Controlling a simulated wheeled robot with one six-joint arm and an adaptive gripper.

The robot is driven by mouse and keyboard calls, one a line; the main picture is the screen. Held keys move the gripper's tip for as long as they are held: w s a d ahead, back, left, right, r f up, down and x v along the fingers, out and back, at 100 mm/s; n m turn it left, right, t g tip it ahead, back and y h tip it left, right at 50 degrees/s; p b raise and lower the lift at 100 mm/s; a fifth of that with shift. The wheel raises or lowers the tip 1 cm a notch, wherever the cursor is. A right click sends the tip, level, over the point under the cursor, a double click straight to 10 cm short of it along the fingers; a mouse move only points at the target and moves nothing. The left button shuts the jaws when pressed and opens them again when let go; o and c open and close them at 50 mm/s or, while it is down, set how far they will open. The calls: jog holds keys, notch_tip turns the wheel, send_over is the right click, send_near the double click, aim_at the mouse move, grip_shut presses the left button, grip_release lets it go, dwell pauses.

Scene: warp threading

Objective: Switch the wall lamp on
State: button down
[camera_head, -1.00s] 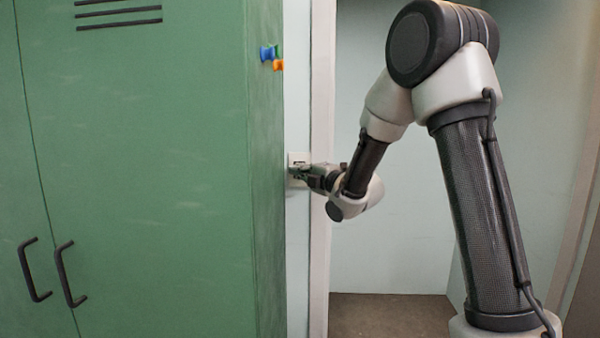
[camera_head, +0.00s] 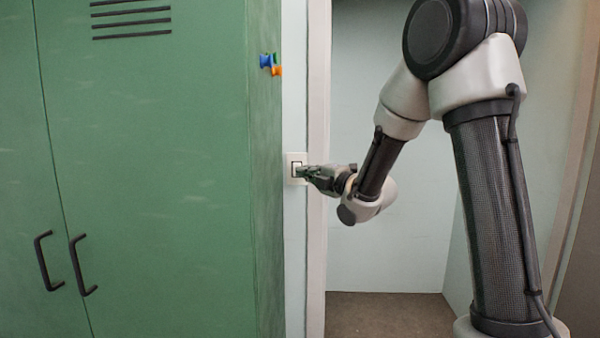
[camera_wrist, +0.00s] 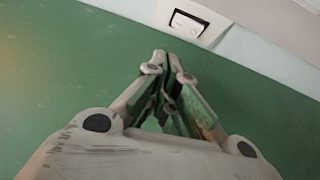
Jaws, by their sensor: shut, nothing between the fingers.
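A white switch plate (camera_head: 291,181) with a dark-edged rocker is on the pale wall strip beside the green cabinet. It also shows at the top of the wrist view (camera_wrist: 188,20), with its rocker framed in black. My gripper (camera_head: 303,172) is shut and empty, its fingertips at the plate in the head view. In the wrist view my gripper's fingertips (camera_wrist: 167,58) lie just below the plate's rocker; I cannot tell whether they touch it. The gripper hides part of the plate in the head view. No lamp is in view.
A tall green cabinet (camera_head: 150,190) with dark handles (camera_head: 82,265) stands close on the left. A white door frame (camera_head: 317,240) and an open recess with a brown floor (camera_head: 385,315) are on the right.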

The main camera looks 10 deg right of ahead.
jog(key=v, duration=0.5)
jog(key=shift+r, duration=0.4)
